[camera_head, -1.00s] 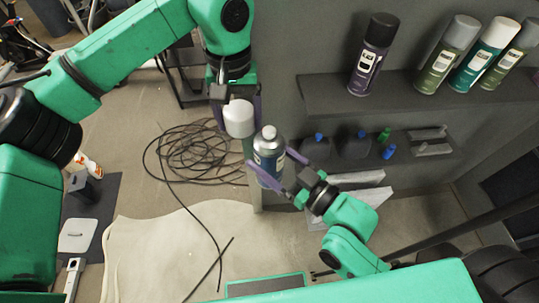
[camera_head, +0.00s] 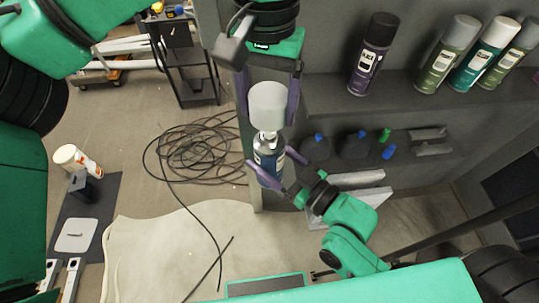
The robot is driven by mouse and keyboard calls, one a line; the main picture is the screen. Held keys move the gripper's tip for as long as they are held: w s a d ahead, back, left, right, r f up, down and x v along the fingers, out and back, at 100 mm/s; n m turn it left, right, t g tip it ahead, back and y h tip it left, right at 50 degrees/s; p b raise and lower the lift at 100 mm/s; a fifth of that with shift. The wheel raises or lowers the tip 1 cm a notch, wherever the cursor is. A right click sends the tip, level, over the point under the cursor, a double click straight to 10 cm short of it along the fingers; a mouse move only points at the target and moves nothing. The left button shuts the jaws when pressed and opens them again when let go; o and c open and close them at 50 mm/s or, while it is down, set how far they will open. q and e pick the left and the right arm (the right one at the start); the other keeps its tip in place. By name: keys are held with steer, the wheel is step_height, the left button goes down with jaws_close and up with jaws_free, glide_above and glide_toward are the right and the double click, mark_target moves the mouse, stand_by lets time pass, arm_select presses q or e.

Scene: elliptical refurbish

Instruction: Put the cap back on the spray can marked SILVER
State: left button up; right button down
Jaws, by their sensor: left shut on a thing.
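My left gripper (camera_head: 268,104) is shut on a light grey-white cap (camera_head: 268,103), with a purple finger on each side of it. The cap is upright, directly above the spray can (camera_head: 268,158) in this view. The can has a dark blue body with a silver top, and its nozzle shows just under the cap's lower rim. I cannot tell whether cap and nozzle touch. My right gripper (camera_head: 272,165) is closed around the can's body and holds it roughly upright. Its label is too small to read.
Several capped spray cans stand on the upper shelf (camera_head: 330,93), including a black-capped purple one (camera_head: 372,55). Dark bottles (camera_head: 355,145) sit on the lower shelf. A coiled black cable (camera_head: 195,150) lies on the floor at left.

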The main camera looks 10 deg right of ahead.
mark_target(268, 134)
arm_select(q)
steer(key=shift+f, duration=1.85)
steer(key=shift+f, duration=0.9)
steer(key=shift+f, duration=0.55)
steer(key=o, duration=1.1)
steer(key=shift+c, duration=0.2)
step_height(268, 134, up, 12)
steer(key=shift+f, duration=0.1)
